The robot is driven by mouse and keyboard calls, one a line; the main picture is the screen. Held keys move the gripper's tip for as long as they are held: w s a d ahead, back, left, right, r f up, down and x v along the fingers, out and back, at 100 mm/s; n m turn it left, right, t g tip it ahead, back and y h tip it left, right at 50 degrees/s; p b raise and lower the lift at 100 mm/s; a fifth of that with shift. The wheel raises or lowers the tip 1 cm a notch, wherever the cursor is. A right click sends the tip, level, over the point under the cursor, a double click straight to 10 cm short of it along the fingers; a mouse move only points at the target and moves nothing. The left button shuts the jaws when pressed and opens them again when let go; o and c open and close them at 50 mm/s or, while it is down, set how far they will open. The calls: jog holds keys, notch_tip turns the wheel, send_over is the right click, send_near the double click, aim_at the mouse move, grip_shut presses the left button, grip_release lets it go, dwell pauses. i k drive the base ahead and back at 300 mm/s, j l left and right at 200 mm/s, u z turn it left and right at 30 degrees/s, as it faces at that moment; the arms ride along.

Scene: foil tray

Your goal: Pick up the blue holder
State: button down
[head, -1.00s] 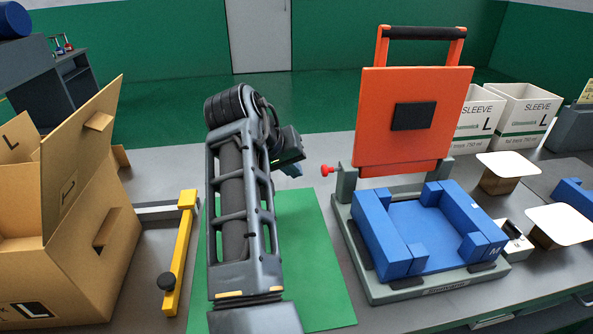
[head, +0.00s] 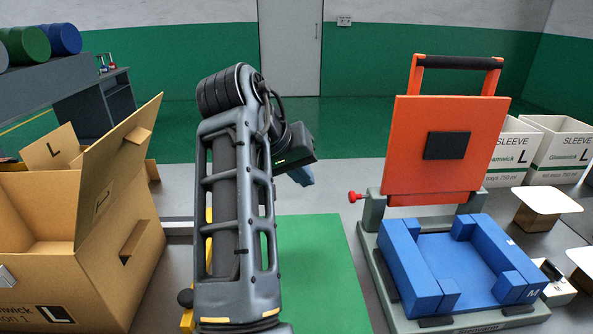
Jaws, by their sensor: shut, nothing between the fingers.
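A blue holder (head: 398,268) with raised blocks around a flat floor and an "M" on its front right corner sits on the grey base (head: 377,292) of a press. The press's orange lid (head: 415,150) stands raised behind it. A sliver of another blue piece (head: 590,179) shows at the right edge, mostly cut off. My gripper (head: 302,177) hangs over the back of the green mat, left of the press and apart from the blue holder. It is shut and empty, seen small and partly behind my wrist.
An open cardboard box (head: 105,255) stands at left. A green mat (head: 318,275) lies clear between my arm and the press. A red knob (head: 355,197) juts from the press's left side. White sleeve boxes (head: 560,150) and white-topped stands (head: 546,200) are at right.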

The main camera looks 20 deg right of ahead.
aim_at(476, 266)
jog(key=k, duration=1)
